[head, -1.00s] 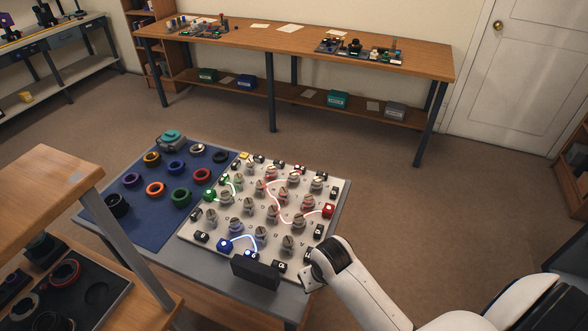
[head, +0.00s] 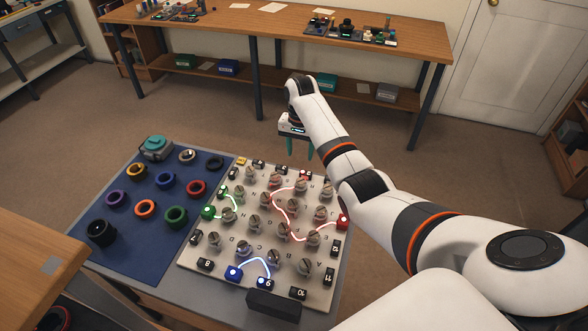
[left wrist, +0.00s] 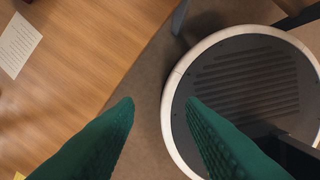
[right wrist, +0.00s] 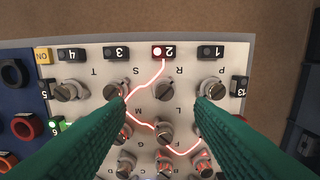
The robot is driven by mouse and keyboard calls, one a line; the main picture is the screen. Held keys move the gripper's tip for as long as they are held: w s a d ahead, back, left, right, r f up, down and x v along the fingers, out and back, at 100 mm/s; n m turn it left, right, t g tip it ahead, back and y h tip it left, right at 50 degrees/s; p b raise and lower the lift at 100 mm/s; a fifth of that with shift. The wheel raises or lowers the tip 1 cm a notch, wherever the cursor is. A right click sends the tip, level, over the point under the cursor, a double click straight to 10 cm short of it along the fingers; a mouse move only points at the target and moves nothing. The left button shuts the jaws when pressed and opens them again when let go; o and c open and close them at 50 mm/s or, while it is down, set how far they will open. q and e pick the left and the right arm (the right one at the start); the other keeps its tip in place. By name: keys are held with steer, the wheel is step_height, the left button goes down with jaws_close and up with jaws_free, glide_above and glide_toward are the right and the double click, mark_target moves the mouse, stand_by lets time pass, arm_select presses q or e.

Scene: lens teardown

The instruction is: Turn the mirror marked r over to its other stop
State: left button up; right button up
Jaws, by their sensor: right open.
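The pale mirror board (head: 190,268) carries several grey knob-like mirrors in rows. In the right wrist view the letter R is printed below the lit block 2, and the mirror marked R (right wrist: 161,89) appears just below-left of that letter. My right gripper (head: 300,149) is open and empty, high above the board's far side, pointing down. In the right wrist view its green fingers (right wrist: 160,104) stand apart either side of the R mirror's column. My left gripper (left wrist: 160,103) is open and empty, away from the board.
Neighbouring mirrors stand close around, including one at left (right wrist: 113,90) and one at right (right wrist: 212,90). A blue mat (head: 130,245) with several coloured rings lies left of the board. A dark block (head: 273,304) sits at the board's front edge. A long bench (head: 270,30) stands behind.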

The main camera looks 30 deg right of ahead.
glide_above(300, 180)
steer(key=s, duration=0.1)
step_height(300, 180, down, 4)
steer(key=shift+d+f, duration=0.1)
steer(key=shift+d, duration=0.05)
steer(key=f, duration=0.2)
steer(key=w+f, duration=0.1)
steer(key=shift+d+f, duration=0.1)
steer(key=shift+f, duration=0.25)
step_height(300, 180, down, 2)
steer(key=shift+f+b, duration=0.2)
steer(key=shift+b, duration=0.2)
steer(key=shift+f, duration=0.1)
steer(key=shift+c, duration=0.2)
steer(key=c, duration=0.9)
steer(key=shift+n, duration=0.3)
steer(key=shift+c, duration=0.3)
steer(key=n, duration=0.4)
steer(key=shift+p, duration=0.3)
steer(key=n, duration=0.9)
steer(key=shift+a, duration=0.25)
arm_select(q)
steer(key=shift+g, duration=0.4)
steer(key=shift+s, duration=2.9)
arm_select(e)
steer(key=shift+n, duration=2.2)
